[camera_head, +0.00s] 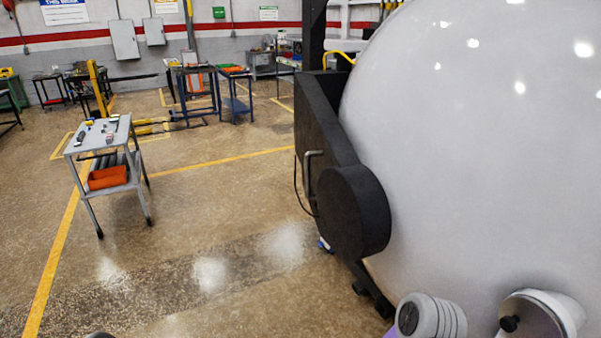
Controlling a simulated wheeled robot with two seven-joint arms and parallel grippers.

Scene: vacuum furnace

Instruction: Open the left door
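A large white domed furnace door (470,150) fills the right side of the head view. It runs out of the picture at the top, right and bottom, so I cannot see all of its edge. A black bracket (320,125) with a thick round black drum (352,210) stands along its left edge. A bent grey metal handle (309,165) sticks out on the left of this bracket. I cannot see a gap at the door's edge. Neither of my grippers shows in this view.
A ribbed pale cylinder (438,316) and a round pale fitting with a black knob (530,318) sit at the bottom right. A grey cart (85,147) with an orange bin (108,177) stands at left. The floor (215,220) between cart and furnace is clear.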

